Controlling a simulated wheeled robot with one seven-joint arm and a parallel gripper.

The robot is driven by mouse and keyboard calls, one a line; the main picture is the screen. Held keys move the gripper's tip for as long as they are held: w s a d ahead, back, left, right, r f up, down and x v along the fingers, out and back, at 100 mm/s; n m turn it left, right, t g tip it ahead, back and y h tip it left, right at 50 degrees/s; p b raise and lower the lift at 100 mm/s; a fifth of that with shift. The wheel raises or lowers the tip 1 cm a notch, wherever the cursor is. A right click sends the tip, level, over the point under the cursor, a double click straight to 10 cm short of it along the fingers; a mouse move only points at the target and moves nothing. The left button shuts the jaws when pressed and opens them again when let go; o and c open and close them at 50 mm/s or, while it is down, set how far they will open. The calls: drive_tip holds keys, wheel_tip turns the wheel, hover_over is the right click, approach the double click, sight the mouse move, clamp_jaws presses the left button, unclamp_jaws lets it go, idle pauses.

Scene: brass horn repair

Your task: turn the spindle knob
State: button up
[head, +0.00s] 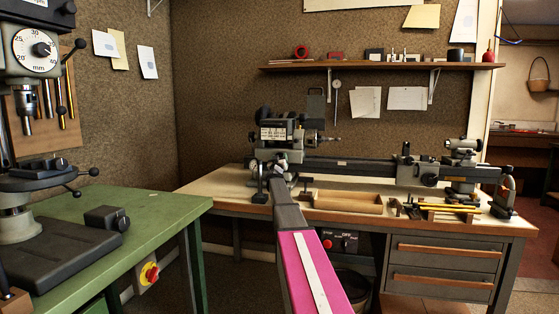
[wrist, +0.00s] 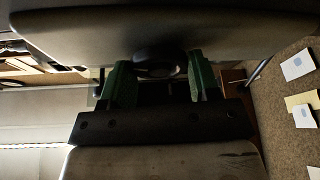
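The lathe's grey headstock (head: 281,134) stands on the far bench, with dark round parts on top and at its left side. I cannot tell in the head view which of these is the spindle knob. My arm reaches forward to just below the headstock, and my gripper (head: 262,172) is small and dark there. In the wrist view, the two green fingers of my gripper (wrist: 162,76) stand apart on either side of a dark round knob (wrist: 160,58). The knob fills most of the gap. Shadow hides whether the fingers touch it.
The lathe bed (head: 350,165) runs right along the bench (head: 225,183). A wooden tray (head: 345,202) and small tools lie in front of it. A green table (head: 110,235) with a drill press (head: 30,50) stands at left. A shelf (head: 400,66) hangs above.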

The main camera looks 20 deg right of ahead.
drive_tip(key=shift+n+t+y, duration=0.15)
drive_tip(key=shift+n+y, duration=0.55)
drive_tip(key=shift+n, duration=0.75)
drive_tip(key=shift+n+t+y, duration=0.15)
drive_tip(key=shift+n+y, duration=0.55)
drive_tip(key=shift+n, duration=0.75)
drive_tip(key=o, duration=0.9)
drive_tip(key=shift+s, duration=0.1)
drive_tip(key=s+a, duration=0.1)
drive_tip(key=s, duration=0.3)
drive_tip(key=s+a, duration=0.2)
drive_tip(key=s, duration=0.3)
drive_tip(key=s+a, duration=0.2)
drive_tip(key=s, duration=0.2)
drive_tip(key=shift+s+a+f, duration=0.15)
drive_tip(key=shift+s+f, duration=0.25)
